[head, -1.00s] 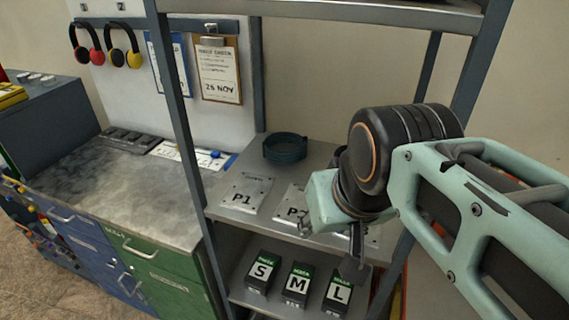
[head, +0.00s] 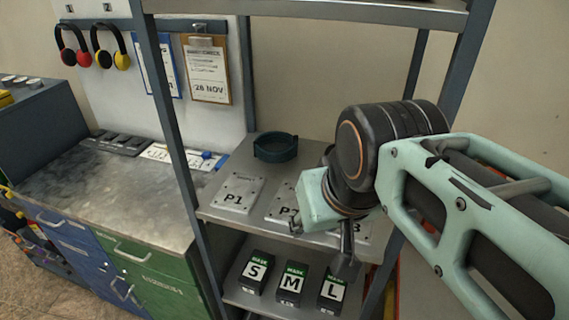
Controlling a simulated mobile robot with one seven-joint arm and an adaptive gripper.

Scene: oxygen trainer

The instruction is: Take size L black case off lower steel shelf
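The size L black case (head: 333,291) stands at the right end of a row on the lower steel shelf (head: 240,297). It has a green top band and a white label with an L. The M case (head: 292,284) and the S case (head: 257,272) stand to its left. My gripper (head: 322,248) is above and in front of the row, close to the L case in the picture. Its fingers look spread apart with nothing between them. One dark finger hangs near the upper right of the L case. I cannot tell whether it touches.
The middle shelf (head: 225,214) above carries plates marked P1 (head: 238,193) and P2, another plate partly hidden by my arm, and a dark teal ring (head: 275,147). Grey shelf posts (head: 168,100) stand at the sides. A workbench (head: 110,195) with drawers is at left.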

